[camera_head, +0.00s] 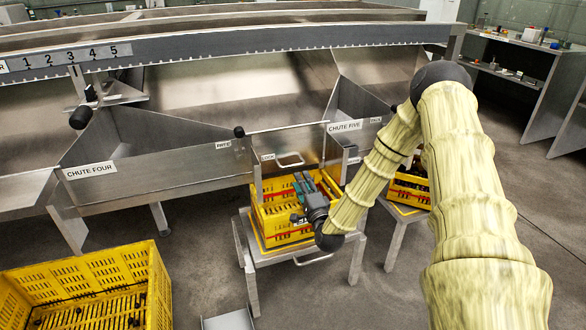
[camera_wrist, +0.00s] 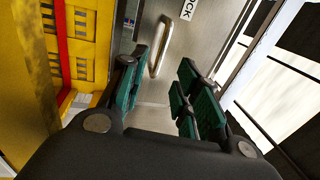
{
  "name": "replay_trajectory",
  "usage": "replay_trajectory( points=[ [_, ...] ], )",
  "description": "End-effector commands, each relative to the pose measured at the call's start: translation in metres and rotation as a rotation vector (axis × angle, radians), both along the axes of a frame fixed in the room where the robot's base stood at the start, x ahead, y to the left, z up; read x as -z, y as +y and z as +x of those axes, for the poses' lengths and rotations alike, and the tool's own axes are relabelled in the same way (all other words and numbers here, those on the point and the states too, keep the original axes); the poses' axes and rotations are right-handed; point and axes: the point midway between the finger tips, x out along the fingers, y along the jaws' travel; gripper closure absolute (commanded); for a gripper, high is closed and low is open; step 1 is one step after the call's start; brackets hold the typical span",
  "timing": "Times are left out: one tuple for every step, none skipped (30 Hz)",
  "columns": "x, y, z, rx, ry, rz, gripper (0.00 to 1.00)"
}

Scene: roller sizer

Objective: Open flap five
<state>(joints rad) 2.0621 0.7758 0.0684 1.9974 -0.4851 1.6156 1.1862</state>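Chute five carries a white label "CHUTE FIVE" (camera_head: 345,127). Left of the label is an upright metal flap (camera_head: 310,143) with a bar handle (camera_head: 289,160) and a small "LOCK" tag (camera_head: 267,156). In the wrist view the handle (camera_wrist: 160,46) stands off the bare metal plate (camera_wrist: 200,45), near the "LOCK" lettering (camera_wrist: 187,8). My gripper (camera_head: 302,184) is just below the handle, over a yellow crate. In the wrist view my gripper (camera_wrist: 163,92) is open, with green-padded fingers. The handle shows beyond and between the fingertips, and nothing is held.
A yellow crate (camera_head: 262,222) sits on a metal stand (camera_head: 262,258) under the flap; its wall is close on the left in the wrist view (camera_wrist: 90,40). Another crate (camera_head: 408,190) stands right, behind my arm. A large crate (camera_head: 158,290) is at lower left. Chute four (camera_head: 150,180) lies left.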

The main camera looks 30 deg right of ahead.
Motion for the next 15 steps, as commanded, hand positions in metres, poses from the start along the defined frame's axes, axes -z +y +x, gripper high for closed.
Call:
replay_trajectory(
  points=[
    [-0.001,-0.002,0.008,-0.001,-0.004,-0.002,0.68],
    [-0.002,-0.003,0.013,-0.001,-0.003,-0.002,0.68],
    [-0.003,-0.004,0.019,-0.001,-0.004,-0.002,0.68],
    [-0.004,-0.006,0.024,-0.001,-0.004,-0.002,0.68],
    [-0.005,-0.007,0.029,0.000,-0.003,-0.002,0.68],
    [-0.006,-0.009,0.035,0.001,-0.003,-0.002,0.68],
    [-0.006,-0.010,0.039,0.000,-0.002,-0.003,0.68],
    [-0.007,-0.011,0.044,0.001,-0.002,-0.004,0.68],
    [-0.008,-0.012,0.050,-0.001,-0.002,-0.003,0.68],
    [-0.009,-0.013,0.054,-0.001,-0.002,-0.003,0.68],
    [-0.010,-0.014,0.058,0.000,-0.002,-0.001,0.68],
    [-0.011,-0.016,0.063,0.001,-0.001,-0.001,0.68],
    [-0.011,-0.017,0.066,0.001,-0.001,-0.002,0.68],
    [-0.012,-0.018,0.069,0.001,-0.001,-0.002,0.68],
    [-0.013,-0.018,0.072,0.001,-0.001,-0.002,0.68]
  ],
)
